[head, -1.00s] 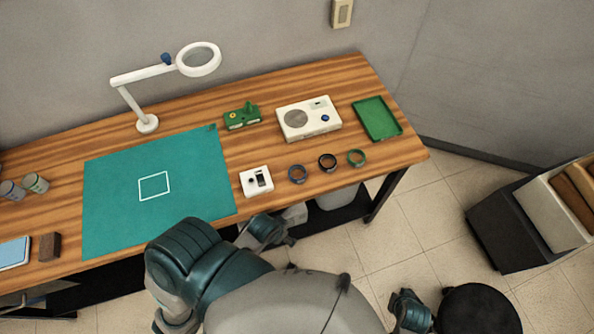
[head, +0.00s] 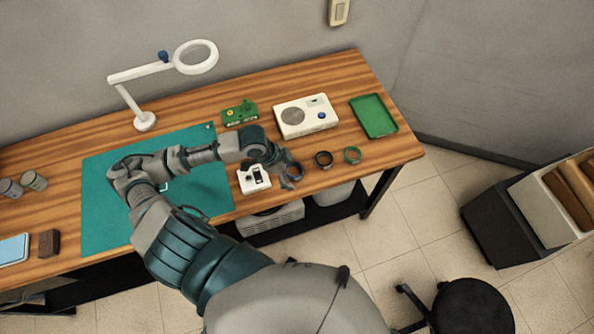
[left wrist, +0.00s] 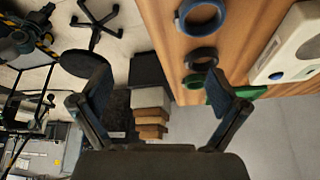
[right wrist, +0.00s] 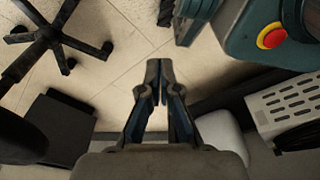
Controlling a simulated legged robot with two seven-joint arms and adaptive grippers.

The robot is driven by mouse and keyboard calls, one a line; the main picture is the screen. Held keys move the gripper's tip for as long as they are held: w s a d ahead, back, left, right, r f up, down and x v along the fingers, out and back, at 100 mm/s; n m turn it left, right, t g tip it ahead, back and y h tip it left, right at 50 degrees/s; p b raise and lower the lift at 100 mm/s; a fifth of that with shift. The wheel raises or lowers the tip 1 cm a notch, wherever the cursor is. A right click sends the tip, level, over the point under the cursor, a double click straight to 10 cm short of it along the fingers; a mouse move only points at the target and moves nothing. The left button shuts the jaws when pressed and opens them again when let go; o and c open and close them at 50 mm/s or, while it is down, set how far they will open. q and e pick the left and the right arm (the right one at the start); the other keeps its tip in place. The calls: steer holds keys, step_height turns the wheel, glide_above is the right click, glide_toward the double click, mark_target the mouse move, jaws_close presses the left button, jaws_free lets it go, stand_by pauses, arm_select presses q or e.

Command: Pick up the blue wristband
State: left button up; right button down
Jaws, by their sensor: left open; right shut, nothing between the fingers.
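The blue wristband (head: 297,169) lies on the wooden table, partly hidden by my left gripper in the head view. In the left wrist view the blue wristband (left wrist: 202,16) lies flat at the top, cut off by the picture's edge. A black wristband (head: 323,159) and a green wristband (head: 352,155) lie in a row to its right. My left gripper (head: 287,178) is open and empty just beside the blue wristband, and its spread fingers (left wrist: 158,90) show in the left wrist view. My right gripper (right wrist: 160,75) is shut and empty over the floor.
A small white device (head: 254,179) stands left of the wristbands. A white radio-like box (head: 305,117), a green circuit board (head: 240,113) and a green tray (head: 374,116) stand behind. A teal mat (head: 105,215) covers the left. A black stool (head: 470,308) stands at lower right.

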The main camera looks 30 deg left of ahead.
arm_select(q)
steer(key=w+a+r, duration=0.1)
steer(key=a+r, duration=0.5)
steer(key=a, duration=0.2)
glide_toward(297, 172)
steer(key=shift+s+d+f+n, duration=0.1)
steer(key=shift+d+f+n, duration=0.15)
steer(key=shift+d, duration=0.45)
steer(key=shift+f, duration=0.25)
steer(key=shift+a+f, duration=0.1)
steer(key=shift+f, duration=0.15)
steer(key=f, duration=0.1)
steer(key=w+f, duration=0.1)
steer(key=f, duration=0.1)
steer(key=w+f, duration=0.1)
steer(key=shift+f, duration=0.2)
steer(key=shift+d+f, duration=0.1)
steer(key=shift+d, duration=0.6)
steer(key=c, duration=1)
arm_select(e)
steer(key=s+d+f, duration=0.1)
steer(key=s+f, duration=0.3)
steer(key=s, duration=0.5)
steer(key=shift+s+d+f+g, duration=0.25)
steer(key=shift+d+f+g, duration=0.05)
steer(key=shift+d, duration=0.05)
